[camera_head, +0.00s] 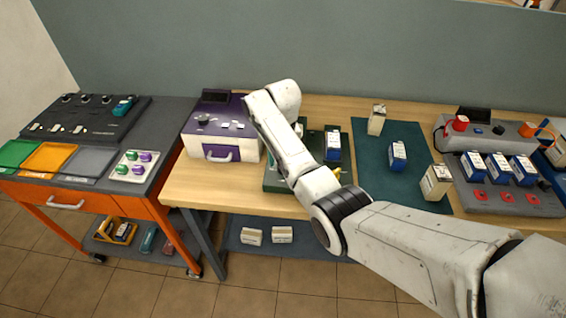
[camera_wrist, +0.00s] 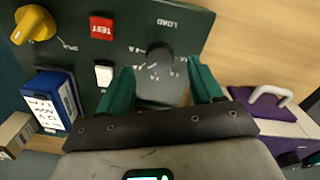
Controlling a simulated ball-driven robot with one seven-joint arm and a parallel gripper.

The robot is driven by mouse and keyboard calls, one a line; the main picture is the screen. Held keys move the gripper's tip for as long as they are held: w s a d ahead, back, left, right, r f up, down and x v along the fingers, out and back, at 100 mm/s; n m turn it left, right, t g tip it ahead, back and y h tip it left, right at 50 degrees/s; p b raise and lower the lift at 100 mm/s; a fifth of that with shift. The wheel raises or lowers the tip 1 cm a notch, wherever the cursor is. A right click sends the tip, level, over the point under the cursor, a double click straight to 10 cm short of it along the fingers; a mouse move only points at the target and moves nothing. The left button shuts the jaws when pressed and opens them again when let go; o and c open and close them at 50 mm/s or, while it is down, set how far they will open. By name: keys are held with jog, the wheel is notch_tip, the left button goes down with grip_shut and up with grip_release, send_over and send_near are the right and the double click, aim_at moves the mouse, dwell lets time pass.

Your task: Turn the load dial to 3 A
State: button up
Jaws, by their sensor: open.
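The load dial (camera_wrist: 160,55) is a round black knob on a dark green panel (camera_wrist: 195,25), below the printed word LOAD in the wrist view. Pale scale marks lie around its lower side; its exact setting is too small to read. My gripper (camera_wrist: 163,72) is open, with its green fingers on either side of the dial and nothing held. Whether a finger touches the knob I cannot tell. In the head view the tester (camera_head: 275,181) is partly covered by my arm, which hides the dial and most of my gripper.
Near the dial sit a red TEST button (camera_wrist: 101,28), a white switch (camera_wrist: 104,74) and a yellow knob (camera_wrist: 35,25). A blue battery (camera_wrist: 52,100) stands beside them. A purple-lidded case (camera_head: 222,135) is left of the tester. A green mat (camera_head: 375,145) with batteries lies right.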

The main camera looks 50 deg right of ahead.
notch_tip(320, 180, up, 8)
jog(key=b, duration=0.1)
jog(key=shift+f, duration=0.25)
dwell(0.4)
jog(key=shift+n, duration=0.6)
jog(key=s+a+f, duration=0.2)
jog(key=f, duration=0.1)
jog(key=s+a+f, duration=0.2)
jog(key=f, duration=0.1)
jog(key=s+a+f+b, duration=0.1)
jog(key=s+a+f, duration=0.1)
jog(key=f, duration=0.1)
jog(key=shift+a+f, duration=0.2)
jog(key=shift+f, duration=0.1)
jog(key=s+a+f+n, duration=0.1)
jog(key=s+a+f, duration=0.2)
jog(key=s, duration=0.3)
jog(key=s+a+f+n+b, duration=0.1)
jog(key=s+a+f, duration=0.2)
jog(key=s, duration=0.2)
jog(key=s+a+f, duration=0.3)
jog(key=s, duration=0.3)
jog(key=s+a+r+n+t+b, duration=0.1)
jog(key=s+a, duration=0.1)
jog(key=s, duration=0.9)
jog(key=shift+s+r+n, duration=0.2)
jog(key=shift+s+n, duration=0.15)
jog(key=shift+n, duration=0.05)
